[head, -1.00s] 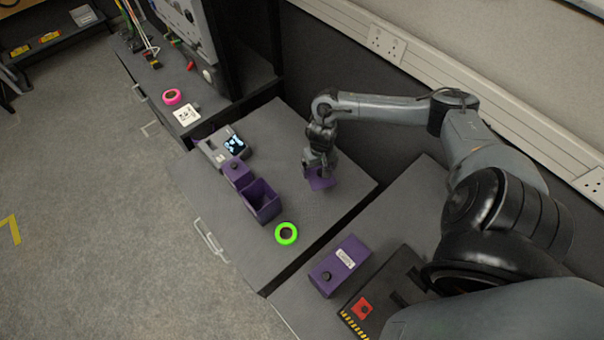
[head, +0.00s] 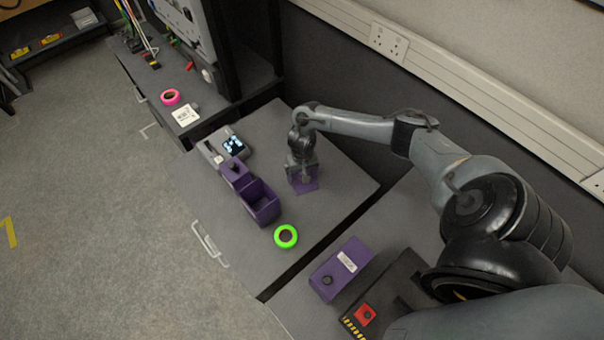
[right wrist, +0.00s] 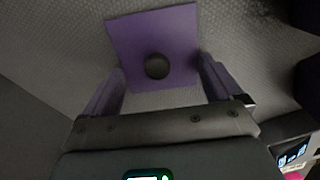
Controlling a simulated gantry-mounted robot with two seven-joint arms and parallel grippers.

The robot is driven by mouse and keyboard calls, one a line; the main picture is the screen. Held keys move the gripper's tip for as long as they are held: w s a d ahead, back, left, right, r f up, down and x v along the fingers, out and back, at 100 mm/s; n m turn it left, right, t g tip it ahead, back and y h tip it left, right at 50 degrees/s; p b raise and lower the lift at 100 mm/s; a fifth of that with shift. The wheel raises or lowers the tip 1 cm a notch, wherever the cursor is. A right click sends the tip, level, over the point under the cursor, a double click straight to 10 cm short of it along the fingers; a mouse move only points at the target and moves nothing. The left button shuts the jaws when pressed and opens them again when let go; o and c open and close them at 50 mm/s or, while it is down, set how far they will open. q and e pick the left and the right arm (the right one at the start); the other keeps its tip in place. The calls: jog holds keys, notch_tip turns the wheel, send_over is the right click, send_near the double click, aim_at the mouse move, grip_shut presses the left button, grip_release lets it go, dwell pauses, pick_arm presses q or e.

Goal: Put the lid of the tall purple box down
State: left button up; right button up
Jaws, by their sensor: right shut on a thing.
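The purple lid (head: 306,187) is a flat square plate under my right gripper (head: 303,178), low over or on the grey bench top right of the open purple box. In the right wrist view the lid (right wrist: 180,40) has a round dark knob (right wrist: 157,66) between the two fingers of my right gripper (right wrist: 162,72), which is shut on it. Whether the lid touches the bench is hard to tell. The tall purple box (head: 264,207) stands open, its inside showing. My left gripper is not in view.
A smaller purple box with a knobbed lid (head: 236,170) and a grey device with a screen (head: 216,148) adjoin the open box. A green tape ring (head: 286,236) lies in front. A labelled purple box (head: 341,268) lies across the gap. Bench around the lid is clear.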

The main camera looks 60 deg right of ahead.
dwell(0.3)
jog(key=o, duration=0.7)
jog(key=shift+f, duration=0.1)
jog(key=shift+r, duration=0.55)
notch_tip(320, 180, up, 11)
jog(key=p, duration=0.4)
jog(key=shift+r, duration=0.15)
